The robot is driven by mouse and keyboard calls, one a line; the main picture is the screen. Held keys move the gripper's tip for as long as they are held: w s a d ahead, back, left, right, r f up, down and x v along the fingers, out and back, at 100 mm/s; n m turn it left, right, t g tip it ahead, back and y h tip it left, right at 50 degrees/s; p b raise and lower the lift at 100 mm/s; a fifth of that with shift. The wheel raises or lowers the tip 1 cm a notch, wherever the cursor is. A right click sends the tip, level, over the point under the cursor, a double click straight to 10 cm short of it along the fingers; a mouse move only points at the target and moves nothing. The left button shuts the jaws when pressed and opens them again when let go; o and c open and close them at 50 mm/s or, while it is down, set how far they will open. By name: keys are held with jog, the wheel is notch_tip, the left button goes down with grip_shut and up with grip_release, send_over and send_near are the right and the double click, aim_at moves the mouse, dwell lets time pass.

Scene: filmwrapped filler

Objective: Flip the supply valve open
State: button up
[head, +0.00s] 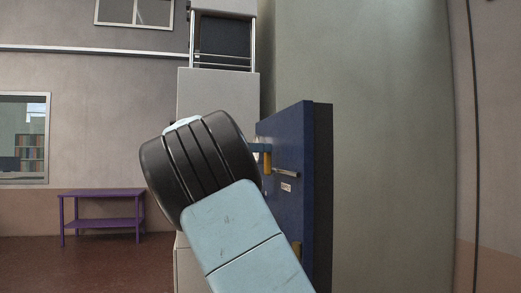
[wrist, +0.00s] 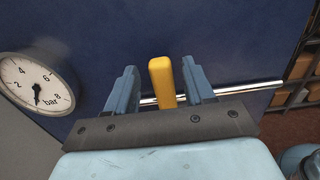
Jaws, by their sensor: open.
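The valve's yellow lever (wrist: 162,82) stands between the two blue-grey fingers of my gripper (wrist: 159,67) in the wrist view. The fingers are open, with a gap on each side of the lever. A shiny metal pipe (wrist: 240,89) runs sideways behind the lever, in front of the blue panel (wrist: 220,35). In the head view my arm hides most of the gripper. A blue finger (head: 260,147) and the yellow lever (head: 267,162) show at its right edge, against the blue panel (head: 290,140). The valve body is hidden.
A round pressure gauge (wrist: 36,85) marked bar sits left of the gripper in the wrist view. Shelves with brown boxes (wrist: 302,66) stand at the right. In the head view a purple table (head: 100,193) stands far left, and a grey wall (head: 390,150) rises beside the panel.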

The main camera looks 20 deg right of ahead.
grip_shut()
dwell(0.6)
